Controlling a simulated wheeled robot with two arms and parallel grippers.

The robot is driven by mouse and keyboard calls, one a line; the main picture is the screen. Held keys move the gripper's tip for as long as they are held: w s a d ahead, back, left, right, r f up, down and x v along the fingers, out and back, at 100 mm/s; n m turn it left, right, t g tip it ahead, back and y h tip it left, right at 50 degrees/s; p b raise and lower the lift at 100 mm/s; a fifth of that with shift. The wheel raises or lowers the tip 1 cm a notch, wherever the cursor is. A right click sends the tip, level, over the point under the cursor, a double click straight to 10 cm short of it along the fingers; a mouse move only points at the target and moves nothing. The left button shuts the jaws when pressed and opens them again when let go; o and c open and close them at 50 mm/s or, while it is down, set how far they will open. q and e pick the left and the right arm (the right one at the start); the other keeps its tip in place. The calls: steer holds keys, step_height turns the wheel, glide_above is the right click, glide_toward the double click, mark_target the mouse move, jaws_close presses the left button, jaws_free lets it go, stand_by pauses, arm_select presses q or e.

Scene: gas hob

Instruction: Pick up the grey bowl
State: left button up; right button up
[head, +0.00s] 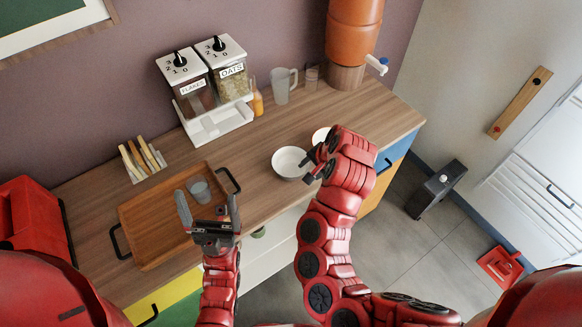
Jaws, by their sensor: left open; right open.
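A pale grey-white bowl (287,162) stands upright on the wooden counter, its right edge close to my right gripper. A second pale bowl (319,135) is just behind it, partly hidden by my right arm. I cannot tell clearly from their shades which is the grey one. My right gripper (311,163) is open at the right side of the nearer bowl; whether it touches the rim is unclear. My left gripper (208,203) is open and empty, above the right part of the wooden tray.
The wooden tray (140,213) with black handles holds a small glass (198,190). Bare counter lies between tray and bowls.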

mark_target(305, 173)
steer(key=p+x, duration=0.1)
steer(key=x, duration=0.2)
steer(key=shift+p, duration=0.3)
steer(key=shift+w+a+f, duration=0.2)
steer(key=shift+a+f, duration=0.1)
steer(key=shift+f, duration=0.25)
jaws_close()
stand_by(0.8)
